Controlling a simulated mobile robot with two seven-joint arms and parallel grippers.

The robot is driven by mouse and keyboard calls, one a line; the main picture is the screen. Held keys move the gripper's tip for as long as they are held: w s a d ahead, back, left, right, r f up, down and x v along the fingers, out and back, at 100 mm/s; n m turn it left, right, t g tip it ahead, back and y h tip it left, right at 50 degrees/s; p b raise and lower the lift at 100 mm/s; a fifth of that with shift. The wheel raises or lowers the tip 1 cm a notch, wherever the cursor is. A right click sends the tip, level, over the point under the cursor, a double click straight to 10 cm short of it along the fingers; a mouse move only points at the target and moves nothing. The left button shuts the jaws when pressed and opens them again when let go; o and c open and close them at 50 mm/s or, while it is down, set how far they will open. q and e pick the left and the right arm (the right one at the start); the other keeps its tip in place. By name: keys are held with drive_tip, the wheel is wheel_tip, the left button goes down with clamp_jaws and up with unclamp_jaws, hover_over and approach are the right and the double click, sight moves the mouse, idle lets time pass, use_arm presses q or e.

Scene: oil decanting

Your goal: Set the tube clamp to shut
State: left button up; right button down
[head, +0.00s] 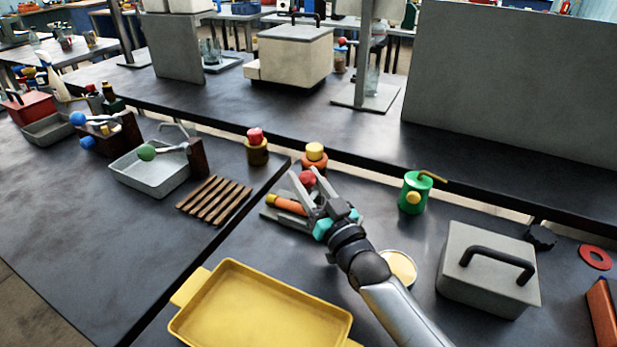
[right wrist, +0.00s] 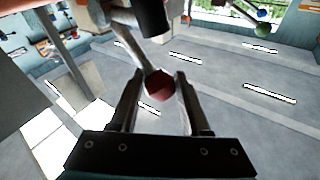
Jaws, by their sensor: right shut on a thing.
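The tube clamp sits on a grey base plate (head: 270,214) in the middle of the head view. An orange tube piece (head: 290,205) with a yellow end lies at it. A red knob (head: 308,179) shows between the fingers of my right gripper (head: 304,181), which is shut on it. In the right wrist view, the red knob (right wrist: 159,86) sits between the two fingertips, at the end of a grey lever (right wrist: 130,45). My gripper and wrist hide much of the clamp, so its jaw position cannot be told. My left gripper is not in view.
A yellow tray (head: 260,312) lies in front. A green can (head: 415,193) and a grey lidded box (head: 487,268) stand to the right. Yellow-topped and red-topped bottles (head: 257,151) stand behind. A wooden rack (head: 214,199) lies left.

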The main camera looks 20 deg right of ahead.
drive_tip(key=shift+a+f, duration=0.2)
drive_tip(key=shift+f, duration=0.05)
drive_tip(key=c, duration=0.7)
unclamp_jaws()
drive_tip(key=o, duration=0.3)
drive_tip(key=shift+r, duration=0.15)
drive_tip(key=shift+s, duration=0.1)
drive_tip(key=shift+s+d, duration=0.1)
drive_tip(key=shift+s, duration=0.2)
drive_tip(key=v, duration=0.4)
drive_tip(key=r+p+v, duration=0.1)
drive_tip(key=v, duration=0.3)
drive_tip(key=r+p+v, duration=0.1)
drive_tip(key=v, duration=0.3)
drive_tip(key=shift+s, duration=0.3)
